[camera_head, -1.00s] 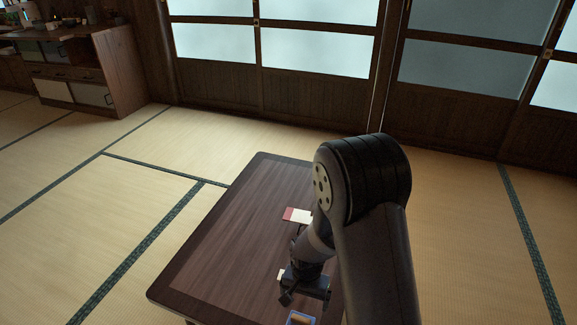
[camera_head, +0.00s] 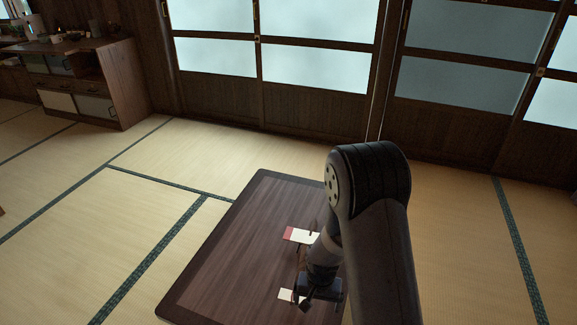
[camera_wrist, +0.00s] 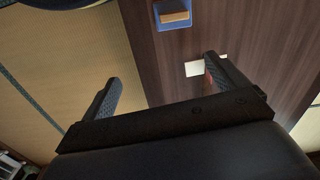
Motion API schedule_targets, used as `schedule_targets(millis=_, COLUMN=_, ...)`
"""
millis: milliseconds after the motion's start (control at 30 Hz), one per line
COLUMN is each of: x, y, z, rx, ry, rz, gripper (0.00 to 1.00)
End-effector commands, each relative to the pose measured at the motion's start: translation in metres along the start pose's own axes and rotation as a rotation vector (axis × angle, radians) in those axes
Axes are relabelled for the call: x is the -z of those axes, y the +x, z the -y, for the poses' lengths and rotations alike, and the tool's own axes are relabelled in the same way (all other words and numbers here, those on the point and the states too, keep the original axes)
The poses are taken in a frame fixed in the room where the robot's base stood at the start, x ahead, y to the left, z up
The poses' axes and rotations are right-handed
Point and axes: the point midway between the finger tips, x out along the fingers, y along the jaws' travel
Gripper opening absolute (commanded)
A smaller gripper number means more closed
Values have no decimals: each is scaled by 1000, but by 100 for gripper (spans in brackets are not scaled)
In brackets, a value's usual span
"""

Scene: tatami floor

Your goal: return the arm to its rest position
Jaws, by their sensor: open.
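My arm (camera_head: 375,215) reaches down over the right part of the low dark table. My gripper (camera_wrist: 160,90) is open and empty in the wrist view, with its two fingers wide apart above the table edge. In the head view its fingertips are hard to make out under the wrist. A red and white card (camera_head: 300,235) lies on the table beside the forearm. A small white piece (camera_head: 287,295) lies next to the gripper; a white piece also shows by the right finger in the wrist view (camera_wrist: 194,69).
The low table (camera_head: 225,265) stands on the tatami floor (camera_head: 100,225). A blue tray (camera_wrist: 158,18) with a tan block (camera_wrist: 174,16) in it shows in the wrist view. A wooden cabinet (camera_head: 115,75) stands at the back left. Sliding doors (camera_head: 290,110) close the back. Floor left of the table is clear.

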Motion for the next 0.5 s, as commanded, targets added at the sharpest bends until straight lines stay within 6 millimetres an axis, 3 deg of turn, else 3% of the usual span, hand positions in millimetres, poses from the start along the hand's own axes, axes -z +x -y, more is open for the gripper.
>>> schedule_targets(millis=33, x=1, y=-9, z=-2, rx=0, ry=-4, rz=1, gripper=94)
schedule_targets(millis=500, x=8, y=-40, z=-19, rx=-1, ry=-58, rz=2, gripper=94)
